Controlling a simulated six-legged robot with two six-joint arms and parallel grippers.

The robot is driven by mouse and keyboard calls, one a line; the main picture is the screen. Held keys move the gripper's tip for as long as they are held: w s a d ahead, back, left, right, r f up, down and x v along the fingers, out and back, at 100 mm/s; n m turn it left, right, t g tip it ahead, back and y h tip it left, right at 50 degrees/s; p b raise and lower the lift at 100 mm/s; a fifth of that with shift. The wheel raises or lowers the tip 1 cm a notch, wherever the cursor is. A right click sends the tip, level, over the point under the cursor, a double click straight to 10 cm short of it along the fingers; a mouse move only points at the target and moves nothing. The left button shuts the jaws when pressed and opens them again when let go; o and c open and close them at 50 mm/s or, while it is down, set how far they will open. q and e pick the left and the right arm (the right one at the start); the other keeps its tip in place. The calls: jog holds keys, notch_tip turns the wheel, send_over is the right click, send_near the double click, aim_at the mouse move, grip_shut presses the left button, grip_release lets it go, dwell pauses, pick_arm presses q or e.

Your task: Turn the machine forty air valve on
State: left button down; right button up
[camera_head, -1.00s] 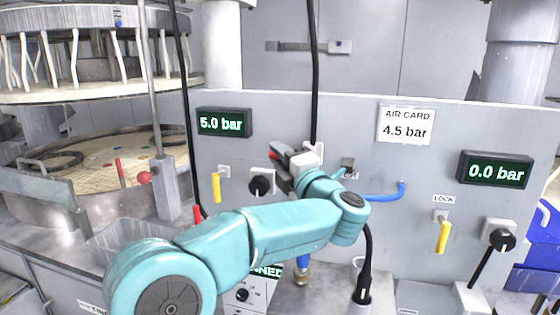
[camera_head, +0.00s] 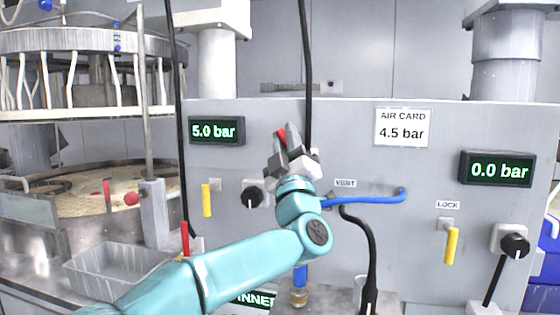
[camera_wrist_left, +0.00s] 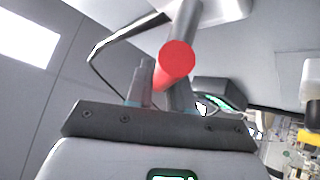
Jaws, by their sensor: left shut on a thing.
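My left gripper (camera_head: 287,138) is raised in front of the grey panel (camera_head: 345,250), fingers pointing up, shut on a grey rod with a red end (camera_head: 281,134). In the left wrist view the red end (camera_wrist_left: 178,58) faces the camera between the fingers. Whether the rod is fixed to anything is unclear. No label reading machine forty is legible. A black rotary valve (camera_head: 514,245) with a long lever hanging down-left sits below the 0.0 bar display (camera_head: 497,169). A black knob (camera_head: 252,195) sits below the 5.0 bar display (camera_head: 216,131). My right gripper is not in view.
A yellow handle (camera_head: 451,246) hangs under the LOCK label; another yellow handle (camera_head: 207,200) is at left. An AIR CARD sign (camera_head: 402,128) reads 4.5 bar. A blue hose (camera_head: 365,198) and black cables cross the panel. A clear bin (camera_head: 115,268) stands at left.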

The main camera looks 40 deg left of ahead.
pick_arm(q)
jog(key=m+t+h, duration=0.2)
jog(key=d+m+t+h+b, duration=0.1)
jog(key=m+t, duration=0.1)
jog(key=m, duration=0.1)
jog(key=w+m+t+h+b, duration=0.1)
jog(key=m+t+h, duration=0.1)
jog(key=m, duration=0.1)
jog(key=shift+d+h, duration=0.3)
jog(key=shift+w+d+r+m+t+h+b, duration=0.15)
jog(key=shift+d+m+t+h+b, duration=0.3)
jog(key=shift+m+h, duration=0.9)
jog(key=shift+w+d+m+t+h+b, duration=0.1)
jog(key=shift+w+m+t+h+b, duration=0.15)
jog(key=shift+m+t+h, duration=1)
jog(key=shift+w+d+r+m+h+b, duration=0.15)
jog(key=shift+d+m+h+b, duration=0.2)
jog(key=shift+m+h, duration=1.05)
jog(key=shift+m, duration=0.5)
jog(key=c, duration=1.2)
grip_release()
jog(key=shift+o, duration=0.5)
jog(key=shift+s+r, duration=0.1)
jog(key=shift+y, duration=0.4)
jog(key=shift+s, duration=0.1)
